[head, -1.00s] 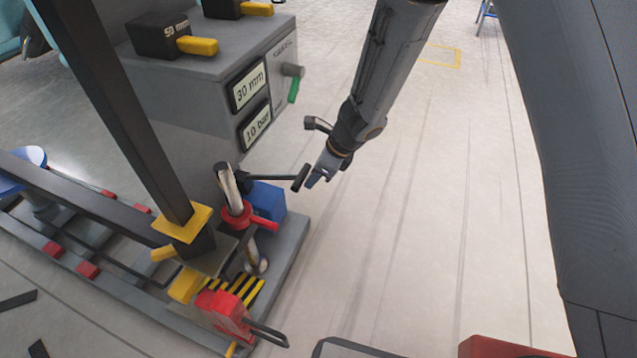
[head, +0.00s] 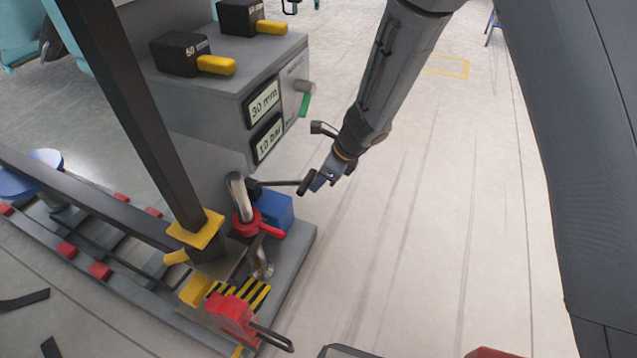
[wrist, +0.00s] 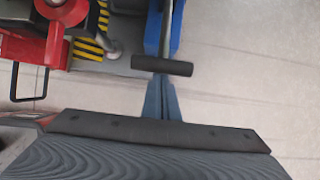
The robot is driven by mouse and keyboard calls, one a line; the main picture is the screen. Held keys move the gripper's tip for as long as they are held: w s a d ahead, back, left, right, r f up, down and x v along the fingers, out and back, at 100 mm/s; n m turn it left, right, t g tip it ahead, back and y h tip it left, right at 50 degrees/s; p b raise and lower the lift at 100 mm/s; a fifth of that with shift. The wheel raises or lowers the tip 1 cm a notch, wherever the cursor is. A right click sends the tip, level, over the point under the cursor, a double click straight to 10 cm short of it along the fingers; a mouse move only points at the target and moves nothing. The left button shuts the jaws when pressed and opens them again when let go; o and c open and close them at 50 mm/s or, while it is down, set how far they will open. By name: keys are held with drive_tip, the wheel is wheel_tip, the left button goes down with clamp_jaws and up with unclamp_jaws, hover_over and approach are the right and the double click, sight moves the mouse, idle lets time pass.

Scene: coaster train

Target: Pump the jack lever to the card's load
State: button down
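The jack lever (head: 278,183) is a dark rod ending in a black crossbar handle (head: 307,182). It sticks out roughly level from the jack, beside the blue block (head: 277,211). The handle also shows in the wrist view (wrist: 162,66). My gripper (head: 322,181) is at the handle's outer side. In the wrist view its blue-grey fingers (wrist: 162,98) lie together with only a thin seam between them. Their tips end at the handle, and I cannot tell whether they touch it. Two display cards on the grey cabinet read 30 mm (head: 264,103) and 10 bar (head: 269,138).
A red collar valve (head: 246,223) circles the metal post. A red block with a wire loop (head: 232,318) stands at the front. A green-handled knob (head: 305,104) and yellow-handled black blocks (head: 180,54) are on the cabinet. Floor to the right is clear.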

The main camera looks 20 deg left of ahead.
drive_tip(key=d+f+b, duration=0.3)
drive_tip(key=b, duration=0.1)
drive_tip(key=a+p+v, duration=0.1)
drive_tip(key=p+v, duration=0.4)
drive_tip(key=v, duration=0.5)
drive_tip(key=shift+r, duration=0.35)
drive_tip(key=shift+r, duration=0.1)
idle(0.7)
